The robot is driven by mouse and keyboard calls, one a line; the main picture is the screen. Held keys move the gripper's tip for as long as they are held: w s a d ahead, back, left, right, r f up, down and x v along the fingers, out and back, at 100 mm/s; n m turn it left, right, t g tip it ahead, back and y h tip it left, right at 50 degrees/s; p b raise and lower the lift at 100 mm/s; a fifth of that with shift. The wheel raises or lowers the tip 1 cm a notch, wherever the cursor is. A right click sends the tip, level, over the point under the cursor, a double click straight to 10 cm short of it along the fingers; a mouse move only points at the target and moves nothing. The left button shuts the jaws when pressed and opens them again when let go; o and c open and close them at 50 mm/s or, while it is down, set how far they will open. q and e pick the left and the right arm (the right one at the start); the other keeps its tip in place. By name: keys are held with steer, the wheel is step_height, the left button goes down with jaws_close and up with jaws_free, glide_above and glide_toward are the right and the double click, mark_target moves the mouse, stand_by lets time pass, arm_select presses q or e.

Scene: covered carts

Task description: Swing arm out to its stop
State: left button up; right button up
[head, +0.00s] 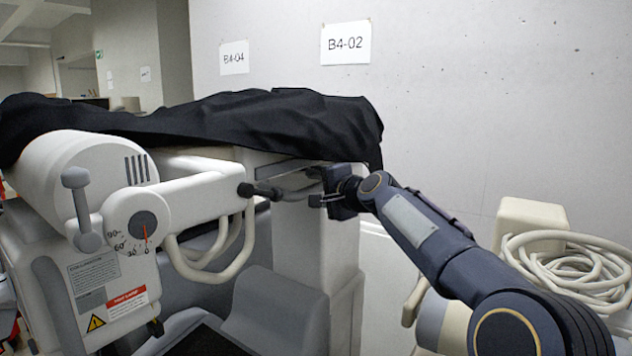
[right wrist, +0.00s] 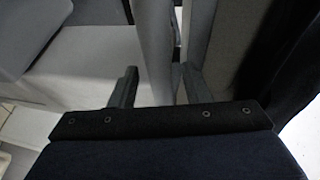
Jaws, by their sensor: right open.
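The white swing arm (head: 200,196) reaches right from a drum-shaped housing (head: 80,175). A dial (head: 145,225) marked in degrees has its red needle near 0. A dark knob (head: 247,190) sits at the arm's right end, and a grey bar (head: 290,183) lies between it and my right gripper (head: 313,188). My right gripper is open, its fingers pointing left at the bar. In the right wrist view, a light grey bar (right wrist: 154,45) runs up from between the open fingers (right wrist: 157,80); contact cannot be told. My left gripper is not in view.
A black cover (head: 250,120) drapes over the equipment just above the gripper. A pale post (head: 310,235) stands below and behind. Curved white rails (head: 205,275) hang under the arm. A coiled cream hose (head: 570,265) lies at right, near my forearm. A concrete wall (head: 490,90) closes the back.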

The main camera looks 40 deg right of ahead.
steer(key=shift+w+f, duration=0.1)
steer(key=shift+w, duration=0.5)
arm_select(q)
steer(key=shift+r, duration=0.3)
